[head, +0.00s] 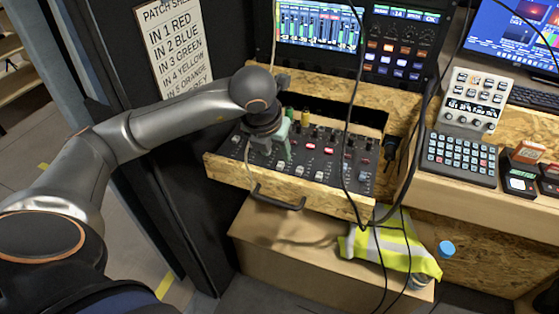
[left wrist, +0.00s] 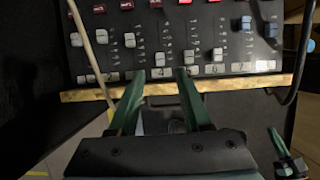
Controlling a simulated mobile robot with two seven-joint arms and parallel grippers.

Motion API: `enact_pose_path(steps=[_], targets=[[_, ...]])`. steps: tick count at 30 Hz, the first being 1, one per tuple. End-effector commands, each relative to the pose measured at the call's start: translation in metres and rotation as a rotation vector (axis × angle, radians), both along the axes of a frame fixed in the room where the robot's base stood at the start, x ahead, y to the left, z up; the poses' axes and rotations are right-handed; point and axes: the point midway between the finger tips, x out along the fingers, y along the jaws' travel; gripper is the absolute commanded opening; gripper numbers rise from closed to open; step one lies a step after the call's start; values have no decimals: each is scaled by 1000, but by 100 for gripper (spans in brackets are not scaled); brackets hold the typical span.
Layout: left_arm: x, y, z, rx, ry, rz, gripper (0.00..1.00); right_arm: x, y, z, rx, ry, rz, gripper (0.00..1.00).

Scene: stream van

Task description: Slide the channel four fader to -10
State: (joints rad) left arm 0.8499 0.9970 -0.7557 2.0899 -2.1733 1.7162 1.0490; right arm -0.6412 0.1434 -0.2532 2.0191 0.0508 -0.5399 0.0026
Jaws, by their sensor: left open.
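The black mixer (head: 326,172) lies in a pulled-out wooden drawer. In the left wrist view, the channel four fader (left wrist: 160,58) has a pale cap low in its slot, above the label 4. My left gripper (left wrist: 160,74) is open with green fingers. Its tips are at the label strip, one on each side of channel four's column, and the cap shows just beyond them, not gripped. In the head view, my left gripper (head: 279,152) hangs over the mixer and hides some of the faders. What looks like part of my right gripper (left wrist: 282,152) shows in the left wrist view.
Neighbouring pale fader caps (left wrist: 129,40) and blue ones (left wrist: 246,22) stand close by. Black cables (head: 345,130) hang in front of the mixer. The wooden drawer front (head: 325,200) has a black handle (head: 278,198). A yellow vest (head: 395,243) lies below.

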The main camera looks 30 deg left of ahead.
Motion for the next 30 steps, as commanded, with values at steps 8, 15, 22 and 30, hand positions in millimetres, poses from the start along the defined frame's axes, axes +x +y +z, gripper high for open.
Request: enact_pose_path(steps=[8, 15, 22, 30], targets=[[17, 4, -43, -1, 3, 0, 49, 2, -1, -1, -1, -8, -1, 0], [21, 5, -53, 0, 0, -2, 49, 4, -1, 1, -1, -14, -1, 0], [21, 5, -53, 0, 0, -2, 46, 4, -2, 1, -1, -14, -2, 0], [21, 5, -53, -1, 0, -1, 16, 4, -2, 0, -2, -13, -3, 0]])
